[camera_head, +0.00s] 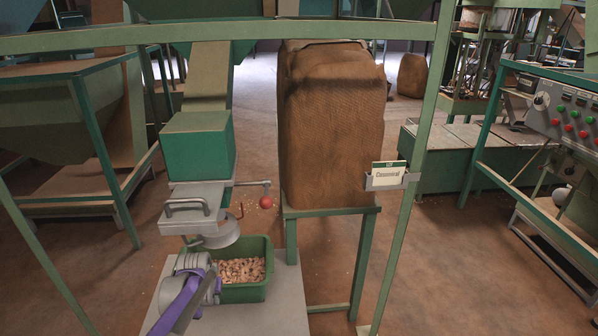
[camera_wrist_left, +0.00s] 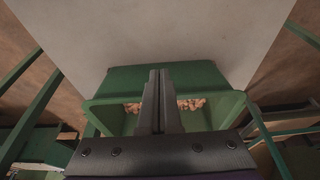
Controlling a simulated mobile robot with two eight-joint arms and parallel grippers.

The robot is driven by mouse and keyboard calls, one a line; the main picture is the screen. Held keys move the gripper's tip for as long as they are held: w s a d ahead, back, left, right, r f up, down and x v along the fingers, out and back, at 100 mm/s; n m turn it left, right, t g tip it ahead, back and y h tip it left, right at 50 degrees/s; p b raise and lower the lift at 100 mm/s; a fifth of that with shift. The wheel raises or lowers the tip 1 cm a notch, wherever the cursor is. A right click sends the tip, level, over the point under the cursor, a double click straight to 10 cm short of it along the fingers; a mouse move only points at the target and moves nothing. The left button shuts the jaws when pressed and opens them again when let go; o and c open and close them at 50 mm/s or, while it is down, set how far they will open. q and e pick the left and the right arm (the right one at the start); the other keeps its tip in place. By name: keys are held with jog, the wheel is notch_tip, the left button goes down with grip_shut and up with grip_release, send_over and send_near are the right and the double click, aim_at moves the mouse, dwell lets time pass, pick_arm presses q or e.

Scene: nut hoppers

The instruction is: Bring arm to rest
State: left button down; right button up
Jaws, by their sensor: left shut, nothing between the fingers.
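My left arm (camera_head: 197,283), grey with a purple band, comes in at the bottom of the head view, beside the left side of the green bin (camera_head: 244,292). In the left wrist view my left gripper (camera_wrist_left: 158,73) is shut and empty, its fingers over the green bin (camera_wrist_left: 165,78). The bin holds pale brown nuts (camera_head: 242,270); some nuts show on both sides of the fingers in the wrist view. The fingers cannot be made out clearly in the head view. My right gripper is in neither view.
A hopper outlet with a grey handle (camera_head: 188,206) and a red-knobbed lever (camera_head: 265,202) hangs just above the bin. The bin stands on a grey platform (camera_head: 285,307). A full brown sack (camera_head: 332,130) rests on a green stand; a green post (camera_head: 402,245) stands right of it.

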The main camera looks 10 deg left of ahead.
pick_arm(q)
jog(key=s+d+r+m, duration=0.1)
jog(key=s+d+r, duration=0.35)
jog(key=s, duration=0.35)
jog(key=s+d+r, duration=0.4)
jog(key=s+d, duration=0.2)
jog(key=s, duration=0.1)
jog(key=s+d+f+m+t, duration=0.1)
jog(key=s+d, duration=0.1)
jog(key=s, duration=0.7)
jog(key=s+d+f+m, duration=0.1)
jog(key=s+d, duration=0.2)
jog(key=s, duration=0.6)
notch_tip(320, 180, up, 23)
jog(key=w+t+p, duration=0.1)
jog(key=p, duration=1.9)
jog(key=shift+w+a+r+h+p, duration=0.15)
jog(key=shift+w+r+h+p, duration=0.05)
jog(key=shift+w+h+p, duration=0.2)
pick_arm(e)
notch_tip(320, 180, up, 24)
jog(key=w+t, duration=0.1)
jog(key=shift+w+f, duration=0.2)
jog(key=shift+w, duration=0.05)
pick_arm(q)
jog(key=shift+s, duration=0.2)
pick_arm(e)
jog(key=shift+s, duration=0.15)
pick_arm(q)
jog(key=shift+w, duration=0.1)
